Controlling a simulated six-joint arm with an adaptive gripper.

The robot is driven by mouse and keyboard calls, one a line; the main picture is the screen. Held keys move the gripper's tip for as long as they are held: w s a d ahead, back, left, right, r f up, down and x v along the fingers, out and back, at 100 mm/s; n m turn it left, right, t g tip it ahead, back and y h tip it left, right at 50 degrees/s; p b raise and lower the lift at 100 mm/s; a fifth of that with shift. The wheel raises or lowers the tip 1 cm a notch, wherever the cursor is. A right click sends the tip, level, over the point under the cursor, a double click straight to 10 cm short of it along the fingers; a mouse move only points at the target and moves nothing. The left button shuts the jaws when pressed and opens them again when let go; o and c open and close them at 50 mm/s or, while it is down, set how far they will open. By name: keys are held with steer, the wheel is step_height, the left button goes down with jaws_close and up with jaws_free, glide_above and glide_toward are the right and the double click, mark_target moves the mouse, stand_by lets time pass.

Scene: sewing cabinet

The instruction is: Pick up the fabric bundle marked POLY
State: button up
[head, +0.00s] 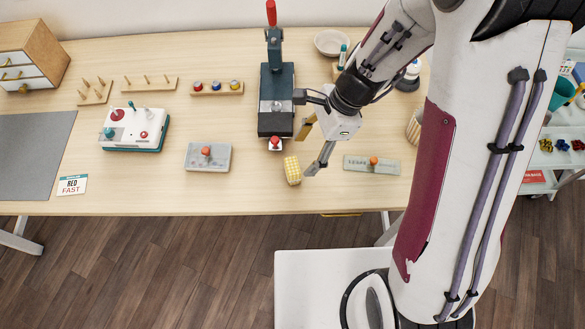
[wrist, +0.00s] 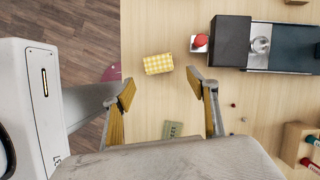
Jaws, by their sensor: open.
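A small yellow-and-white checked bundle (head: 292,170) lies on the table near its front edge, below the dark press. It also shows in the wrist view (wrist: 158,64), just beyond the fingertips. I cannot read any POLY mark on it, and no other fabric bundle is clear in view. My gripper (head: 305,152) is open and empty, above and to the right of the bundle in the head view. In the wrist view its fingers (wrist: 162,82) are spread apart, with the bundle between and ahead of them. No contact with the bundle shows.
The dark press (head: 277,100) with a red knob stands close behind the bundle. A grey plate (head: 208,157) with an orange knob lies to the left, a lettered plate (head: 358,165) to the right. A RED FAST card (head: 72,185) lies at the left.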

mark_target(295, 165)
stand_by(0.3)
steer(key=shift+x, duration=1.3)
steer(key=shift+s+a+f, duration=0.1)
steer(key=shift+a+x, duration=0.25)
steer(key=shift+x, duration=2.15)
steer(key=c, duration=1)
